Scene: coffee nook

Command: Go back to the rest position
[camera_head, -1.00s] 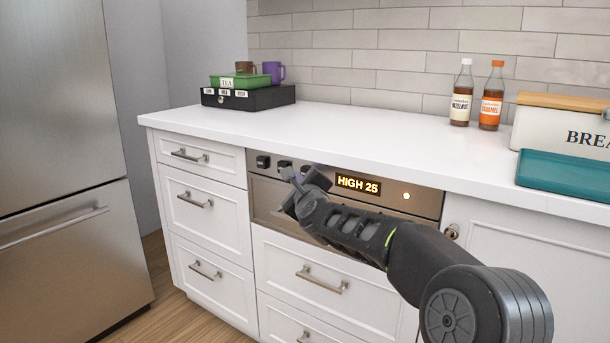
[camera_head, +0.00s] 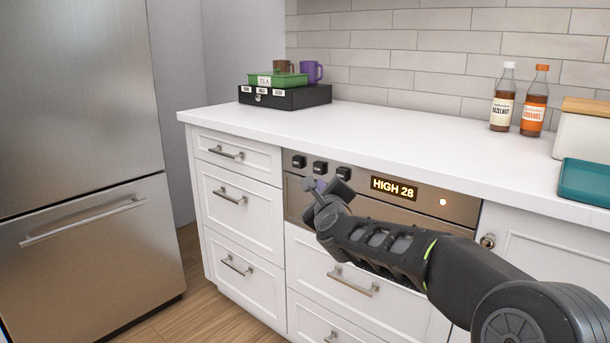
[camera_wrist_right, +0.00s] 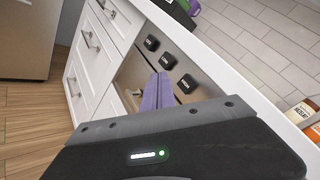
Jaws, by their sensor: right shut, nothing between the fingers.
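My right gripper (camera_head: 314,186) is in front of the built-in microwave panel (camera_head: 460,205), just below its black knobs, and looks apart from them. In the right wrist view its purple fingers (camera_wrist_right: 157,92) are closed together with nothing between them. The three knobs read in a row, with the middle knob (camera_wrist_right: 166,61) just above the fingertips. The lit display (camera_head: 394,188) reads HIGH 28, and a small round light (camera_head: 443,202) glows to its right. My left gripper does not show in either view.
White drawers (camera_head: 240,215) and the counter edge lie close around my right arm. A steel fridge (camera_head: 80,150) stands at the left. A black box (camera_head: 290,97), syrup bottles (camera_head: 533,102) and a teal tray (camera_head: 588,183) stand on the counter; its middle is clear.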

